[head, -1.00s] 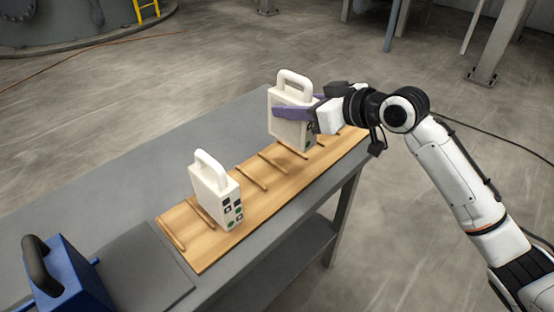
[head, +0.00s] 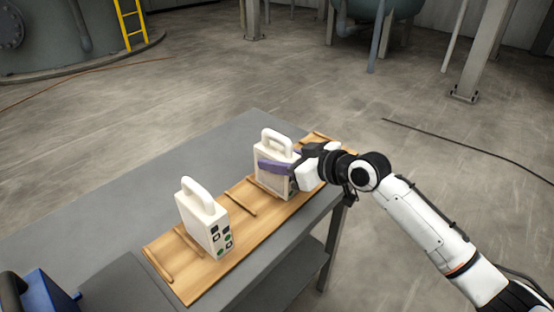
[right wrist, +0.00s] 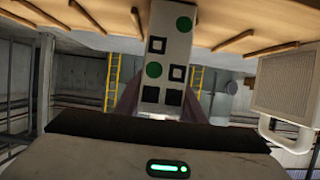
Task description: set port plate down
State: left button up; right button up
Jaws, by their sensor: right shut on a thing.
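A white port plate (head: 272,182) with a loop handle on top is held upright by my right gripper (head: 268,164). The purple fingers are shut on its sides below the handle. In the right wrist view the plate (right wrist: 165,55) shows its narrow edge with green round and black square ports, and its far end meets the wooden rack (right wrist: 240,40). In the head view the plate stands low among the cross rods of the rack (head: 205,275); whether it bears its full weight there I cannot tell. My left gripper is not in view.
A second white plate (head: 203,222) stands upright on the rack nearer the left; its handle (right wrist: 290,140) also shows in the right wrist view. The rack lies on a grey table (head: 130,215). A blue object (head: 45,297) sits at the lower left. Rack space between the plates is free.

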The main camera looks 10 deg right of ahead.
jog(key=o, duration=0.9)
jog(key=shift+f, duration=0.15)
jog(key=o, duration=0.4)
jog(key=shift+o, duration=0.2)
